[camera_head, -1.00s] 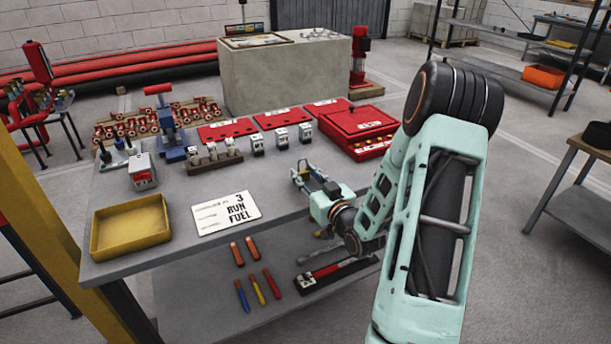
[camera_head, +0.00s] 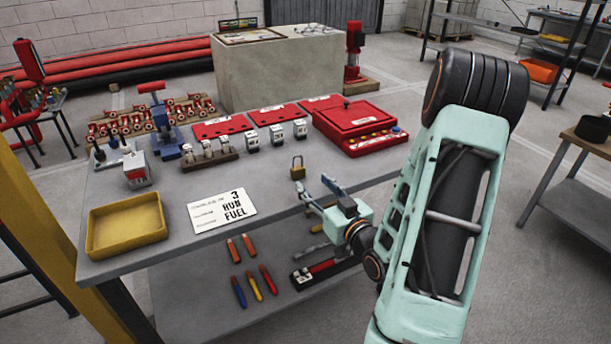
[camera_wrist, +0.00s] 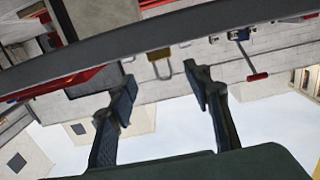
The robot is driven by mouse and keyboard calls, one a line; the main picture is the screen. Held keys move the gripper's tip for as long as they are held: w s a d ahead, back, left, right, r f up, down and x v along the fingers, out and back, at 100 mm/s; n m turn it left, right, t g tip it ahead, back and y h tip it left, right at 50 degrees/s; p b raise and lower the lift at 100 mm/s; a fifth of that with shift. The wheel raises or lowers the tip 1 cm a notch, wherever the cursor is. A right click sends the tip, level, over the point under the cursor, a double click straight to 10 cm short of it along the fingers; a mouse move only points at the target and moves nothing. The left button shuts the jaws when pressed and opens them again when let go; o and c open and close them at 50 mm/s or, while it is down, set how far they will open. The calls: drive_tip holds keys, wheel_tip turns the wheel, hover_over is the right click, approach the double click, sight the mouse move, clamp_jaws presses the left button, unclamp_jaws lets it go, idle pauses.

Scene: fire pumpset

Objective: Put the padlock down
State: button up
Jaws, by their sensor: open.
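A small brass padlock (camera_head: 297,173) stands upright, shackle up, on the grey workbench (camera_head: 225,247) near its front edge. My gripper (camera_head: 313,187) is open and empty just in front of the padlock, to its lower right. In the wrist view, which looks upside down, the padlock (camera_wrist: 160,69) shows beyond the gap between my two spread fingers (camera_wrist: 160,77). I see clear space around the padlock and no finger closed on it.
A white card (camera_head: 222,211) and yellow tray (camera_head: 126,225) lie to the left. Bare bench top surrounds the padlock. A lower shelf (camera_head: 200,300) holds several markers.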

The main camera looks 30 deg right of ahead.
drive_tip(key=s, duration=0.3)
drive_tip(key=shift+s+r, duration=0.1)
drive_tip(key=shift+s, duration=0.2)
